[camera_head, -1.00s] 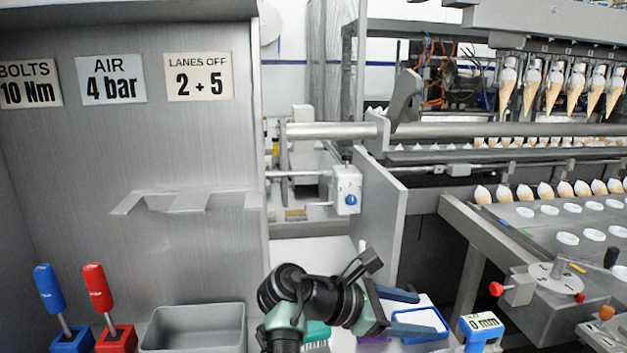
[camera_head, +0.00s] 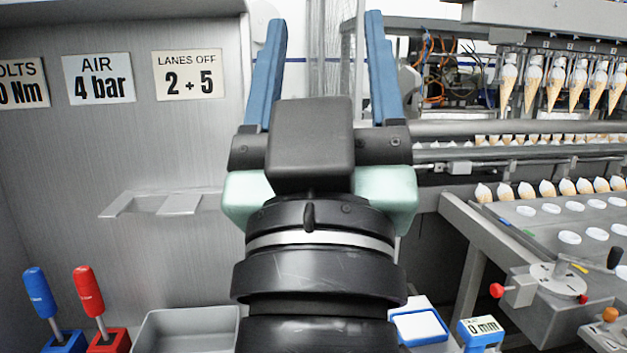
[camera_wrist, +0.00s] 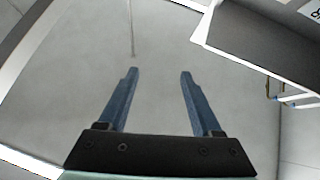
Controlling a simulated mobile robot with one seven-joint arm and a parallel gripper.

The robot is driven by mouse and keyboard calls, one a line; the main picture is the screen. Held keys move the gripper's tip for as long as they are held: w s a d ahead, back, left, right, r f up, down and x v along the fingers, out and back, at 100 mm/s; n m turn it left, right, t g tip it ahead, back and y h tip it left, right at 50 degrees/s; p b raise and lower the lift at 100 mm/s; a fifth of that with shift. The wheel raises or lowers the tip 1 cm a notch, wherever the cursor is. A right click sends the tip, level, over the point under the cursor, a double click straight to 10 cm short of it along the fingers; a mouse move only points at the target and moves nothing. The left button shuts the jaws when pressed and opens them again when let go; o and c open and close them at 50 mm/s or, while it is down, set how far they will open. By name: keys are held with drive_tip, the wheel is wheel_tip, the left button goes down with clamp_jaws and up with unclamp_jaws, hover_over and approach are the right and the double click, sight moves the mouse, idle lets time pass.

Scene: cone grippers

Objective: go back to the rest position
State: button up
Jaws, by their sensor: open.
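My gripper (camera_head: 322,70) is raised upright in the middle of the head view, close to the camera. Its two blue fingers stand wide apart with nothing between them. In the wrist view the open fingers (camera_wrist: 158,75) point over a plain grey surface (camera_wrist: 85,60) and touch nothing. My wrist and forearm hide part of the machine and the bench behind them.
At left are a grey panel with signs, a small bracket shelf (camera_head: 165,203), a blue-handled tool (camera_head: 40,292), a red-handled tool (camera_head: 88,290) and a grey bin (camera_head: 190,318). At right is the cone machine (camera_head: 540,130) with its lid table (camera_head: 590,238). A blue-rimmed tray (camera_head: 420,326) and gauge (camera_head: 482,328) stand in front.

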drive_tip(key=s+r+t+y+p, duration=0.1)
drive_tip(key=s+r+p, duration=0.2)
drive_tip(key=r+p, duration=1)
drive_tip(key=shift+s+a+r+m, duration=0.3)
drive_tip(key=shift+a+r, duration=0.1)
drive_tip(key=shift+r, duration=0.55)
